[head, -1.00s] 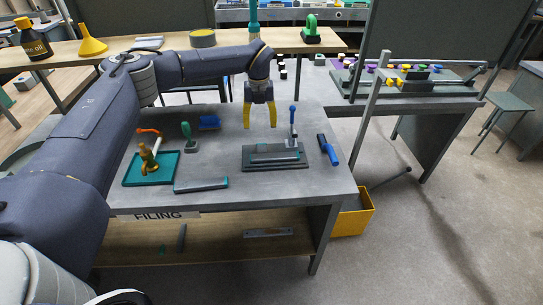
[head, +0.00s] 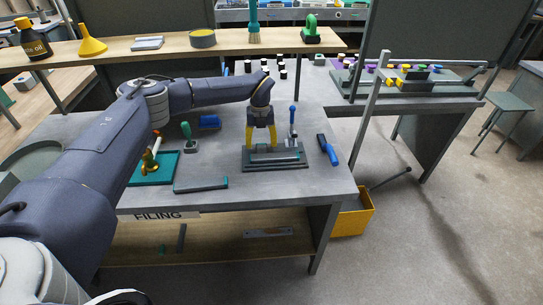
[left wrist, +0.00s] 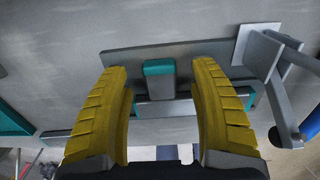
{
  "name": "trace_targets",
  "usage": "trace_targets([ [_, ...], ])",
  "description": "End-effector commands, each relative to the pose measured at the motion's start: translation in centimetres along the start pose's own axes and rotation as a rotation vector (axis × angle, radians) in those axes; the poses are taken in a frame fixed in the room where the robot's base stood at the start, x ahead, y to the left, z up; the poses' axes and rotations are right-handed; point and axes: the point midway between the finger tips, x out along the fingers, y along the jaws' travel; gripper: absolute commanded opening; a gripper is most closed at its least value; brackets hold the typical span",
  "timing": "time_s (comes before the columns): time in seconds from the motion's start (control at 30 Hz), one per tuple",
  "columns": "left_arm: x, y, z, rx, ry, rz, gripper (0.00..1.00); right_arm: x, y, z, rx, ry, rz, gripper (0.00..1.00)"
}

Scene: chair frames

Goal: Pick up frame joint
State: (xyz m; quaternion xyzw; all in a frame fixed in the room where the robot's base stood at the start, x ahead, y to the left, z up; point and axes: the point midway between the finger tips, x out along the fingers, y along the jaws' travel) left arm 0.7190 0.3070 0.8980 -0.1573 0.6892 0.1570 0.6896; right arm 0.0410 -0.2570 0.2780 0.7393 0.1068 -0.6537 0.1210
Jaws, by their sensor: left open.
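A grey bar-like piece with teal parts (head: 276,159), which may be the frame joint, lies on a dark grey fixture plate (head: 304,164) on the bench. A blue-handled clamp (head: 292,120) stands at the fixture's back right. My left gripper (head: 262,148) has yellow fingers, points down and is open just over the fixture. In the left wrist view, its open fingers (left wrist: 160,74) stand either side of a teal block (left wrist: 159,68) on the fixture. I cannot tell whether the fingers touch anything. My right gripper is in neither view.
A blue-handled tool (head: 328,150) lies right of the fixture. A teal-edged grey bar (head: 201,185) lies in front left. A teal tray (head: 142,178), a green-handled tool (head: 189,138) and a blue item (head: 209,122) are further left. A yellow bin (head: 353,220) stands beside the bench.

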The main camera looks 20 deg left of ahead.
Motion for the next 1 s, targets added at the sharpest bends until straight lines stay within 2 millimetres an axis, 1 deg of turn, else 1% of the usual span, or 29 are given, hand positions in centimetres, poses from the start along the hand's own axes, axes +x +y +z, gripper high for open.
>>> trace_targets([
  [0.03, 0.8, 0.0, 0.0, -0.001, 0.002, 0.001, 0.62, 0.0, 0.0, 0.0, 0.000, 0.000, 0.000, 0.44],
  [0.13, 1.5, 0.0, 0.0, 0.000, 0.001, 0.001, 0.62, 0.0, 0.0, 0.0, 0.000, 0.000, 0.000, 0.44],
  [0.4, 1.7, 0.0, 0.0, 0.000, 0.000, 0.000, 0.61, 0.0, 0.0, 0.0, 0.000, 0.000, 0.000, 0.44],
  [0.9, 1.7, 0.0, 0.0, 0.000, 0.000, 0.000, 0.03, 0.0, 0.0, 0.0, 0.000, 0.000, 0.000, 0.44],
  [0.93, 1.7, 0.0, 0.0, 0.000, 0.000, 0.001, 0.00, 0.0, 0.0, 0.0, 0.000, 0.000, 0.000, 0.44],
  [1.0, 1.7, 0.0, 0.0, 0.000, 0.000, 0.001, 0.00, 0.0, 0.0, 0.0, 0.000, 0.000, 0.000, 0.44],
])
